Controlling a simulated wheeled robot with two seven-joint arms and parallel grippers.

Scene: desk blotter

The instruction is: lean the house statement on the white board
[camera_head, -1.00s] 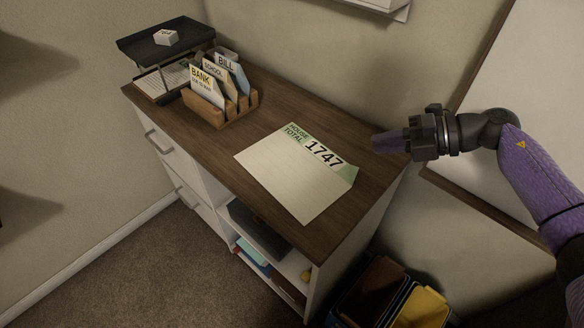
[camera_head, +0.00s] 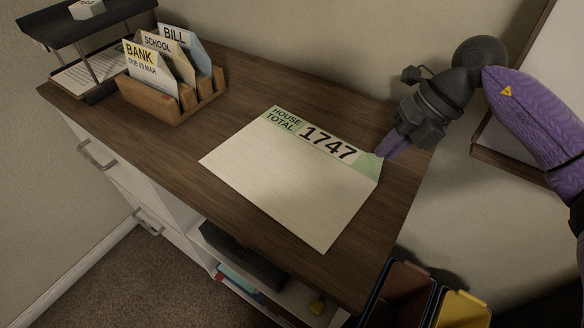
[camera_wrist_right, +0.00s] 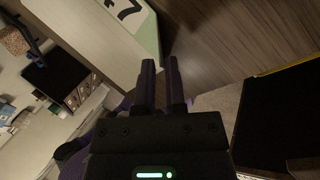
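The house statement (camera_head: 290,185) is a cream sheet with a green band reading "HOUSE TOTAL 1747". It lies flat on the wooden cabinet top. The white board (camera_head: 560,95) is partly in view at the right, behind my right arm, with a wooden ledge along its bottom. My right gripper (camera_head: 388,151) points down at the statement's green right corner. In the right wrist view, its two fingers (camera_wrist_right: 162,85) are a small gap apart with nothing visible between them. The statement's corner (camera_wrist_right: 135,25) is just left of the fingers. My left gripper is out of view.
A wooden sorter (camera_head: 175,95) with bank, school and bill cards stands on the left of the cabinet top (camera_head: 225,135). A black tray stand (camera_head: 85,30) is behind it. Open shelves and coloured bins (camera_head: 400,295) are below. The wood around the statement is clear.

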